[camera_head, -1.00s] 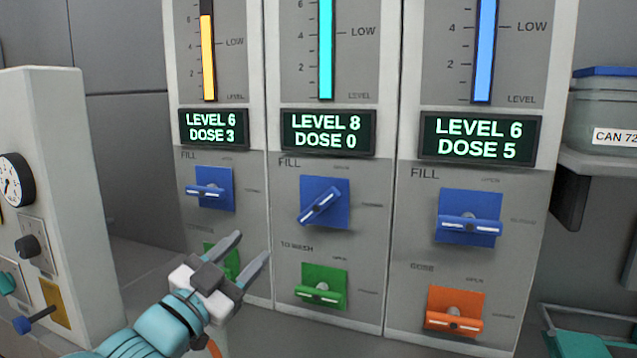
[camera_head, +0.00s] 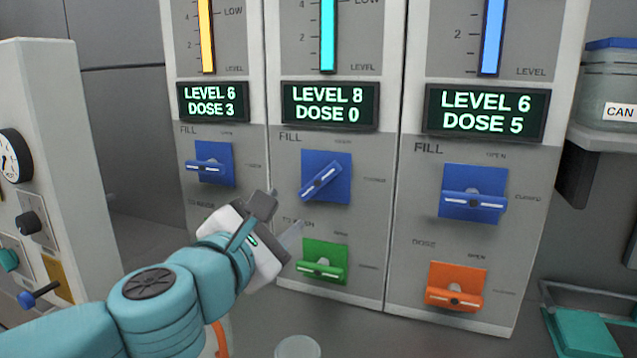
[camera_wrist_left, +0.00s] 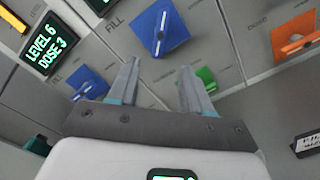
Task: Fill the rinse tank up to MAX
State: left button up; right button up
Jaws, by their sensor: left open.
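Three tank panels stand side by side. The left display (camera_head: 212,102) reads LEVEL 6, DOSE 3; the middle display (camera_head: 329,105) LEVEL 8, DOSE 0; the right display (camera_head: 485,110) LEVEL 6, DOSE 5. The middle blue FILL handle (camera_head: 322,180) sits diagonal; the left blue handle (camera_head: 208,164) and right blue handle (camera_head: 474,202) lie horizontal. My left gripper (camera_head: 284,222) is open and empty, below and left of the middle FILL handle. In the left wrist view the middle handle (camera_wrist_left: 164,31) lies beyond the fingertips, apart from them.
Below are a green TO WASH handle (camera_head: 321,268), close to my fingers, and an orange DOSE handle (camera_head: 455,297). A grey control box (camera_head: 50,150) with a gauge stands at left. A canister (camera_head: 606,92) sits on a shelf at right.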

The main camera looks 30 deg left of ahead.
pick_arm(q)
jog(key=b, duration=0.2)
send_near(317, 183)
jog(key=x, duration=1)
jog(key=shift+w+a, duration=0.1)
jog(key=shift+w, duration=0.2)
grip_shut()
